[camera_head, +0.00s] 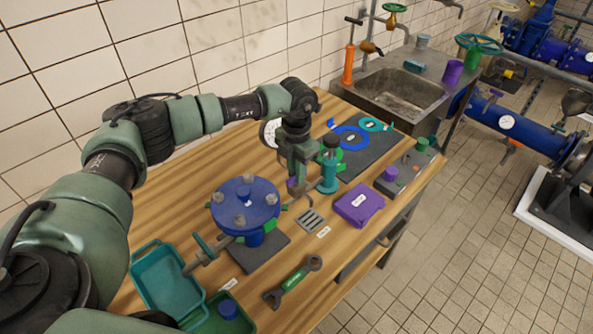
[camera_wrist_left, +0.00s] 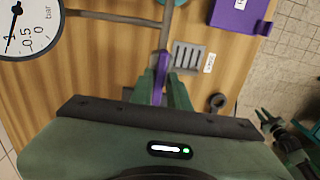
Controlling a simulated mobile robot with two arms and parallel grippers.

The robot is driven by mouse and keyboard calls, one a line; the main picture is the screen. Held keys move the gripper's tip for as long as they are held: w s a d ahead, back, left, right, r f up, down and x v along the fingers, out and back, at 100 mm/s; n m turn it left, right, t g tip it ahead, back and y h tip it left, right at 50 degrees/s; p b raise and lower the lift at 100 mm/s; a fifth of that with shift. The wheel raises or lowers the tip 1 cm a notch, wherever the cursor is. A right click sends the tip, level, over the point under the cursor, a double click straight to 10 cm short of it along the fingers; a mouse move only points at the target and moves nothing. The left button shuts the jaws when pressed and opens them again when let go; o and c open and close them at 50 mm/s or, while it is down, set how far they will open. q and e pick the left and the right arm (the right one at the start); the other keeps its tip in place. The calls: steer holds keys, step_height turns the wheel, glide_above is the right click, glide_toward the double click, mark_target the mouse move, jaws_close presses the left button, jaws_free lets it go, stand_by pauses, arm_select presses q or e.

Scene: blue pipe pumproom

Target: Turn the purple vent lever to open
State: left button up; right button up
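The purple vent lever (camera_wrist_left: 160,78) shows between the two green fingers of my left gripper (camera_wrist_left: 163,85) in the left wrist view. The fingers lie along both sides of it and look closed on it. In the head view my left gripper (camera_head: 296,188) points down over the workbench, and only a small bit of purple (camera_head: 291,184) shows beside the fingers. A grey pipe (camera_wrist_left: 167,30) runs up from the lever in the wrist view. My right gripper (camera_wrist_left: 270,118) shows small and dark at the lower right of the wrist view; its opening is unclear.
A round gauge (camera_wrist_left: 28,25) is close on the left in the wrist view. A blue flanged vessel (camera_head: 245,203) stands left of the gripper, a teal bottle-like part (camera_head: 329,177) right. A purple box (camera_head: 359,205), slotted drain plate (camera_head: 311,221) and wrench (camera_head: 292,283) lie nearby.

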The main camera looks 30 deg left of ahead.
arm_select(q)
jaws_close()
steer(key=shift+n, duration=0.3)
steer(key=shift+f+n+b, duration=0.1)
steer(key=shift+n+b, duration=0.35)
steer(key=shift+n, duration=0.15)
steer(key=n+b, duration=0.2)
steer(key=n, duration=0.4)
steer(key=n+b, duration=0.1)
steer(key=n, duration=0.4)
steer(key=shift+n+b, duration=0.3)
steer(key=n, duration=0.4)
steer(key=shift+b, duration=0.3)
steer(key=shift+n, duration=0.3)
arm_select(e)
steer(key=f, duration=0.1)
steer(key=s+f, duration=0.1)
steer(key=f, duration=0.3)
steer(key=shift+s+d+f, duration=0.1)
steer(key=shift+s+d, duration=0.2)
steer(key=shift+d, duration=0.05)
arm_select(q)
steer(key=shift+w, duration=0.1)
arm_select(e)
steer(key=shift+d, duration=0.15)
